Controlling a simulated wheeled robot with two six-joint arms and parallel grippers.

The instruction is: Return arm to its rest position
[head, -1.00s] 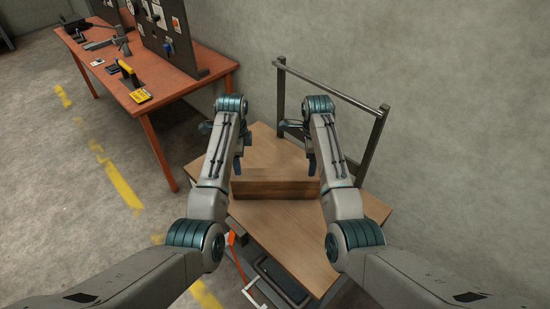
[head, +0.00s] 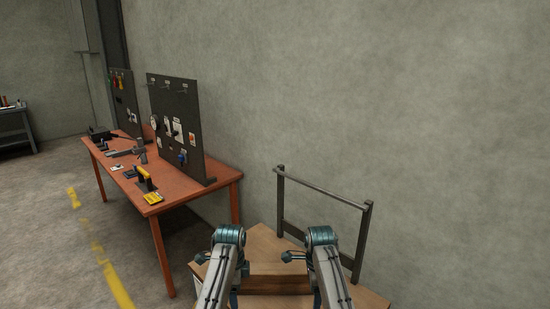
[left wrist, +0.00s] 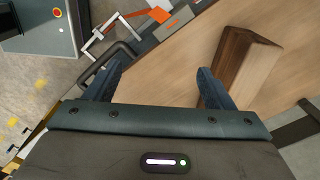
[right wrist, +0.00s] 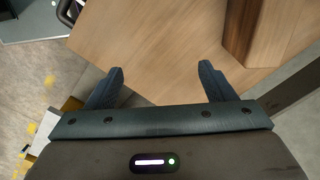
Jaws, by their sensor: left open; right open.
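My left gripper (left wrist: 160,72) is open and empty in the left wrist view, its two dark blue fingers apart above a wooden tabletop (left wrist: 165,50). My right gripper (right wrist: 162,68) is also open and empty above the same tabletop (right wrist: 150,40). In the head view both arms reach forward side by side at the bottom, and their grippers are mostly hidden behind the arm links. A wooden block (head: 278,284) lies on the tabletop between the arms. It also shows in the left wrist view (left wrist: 235,75) and right wrist view (right wrist: 240,35), apart from the fingers. I see no spool.
A dark metal rail frame (head: 322,190) stands at the table's far right, near the grey wall. An orange workbench (head: 180,188) with tools and a black tool panel (head: 178,130) stands at left. Grey floor with a yellow line (head: 100,250) is open at far left.

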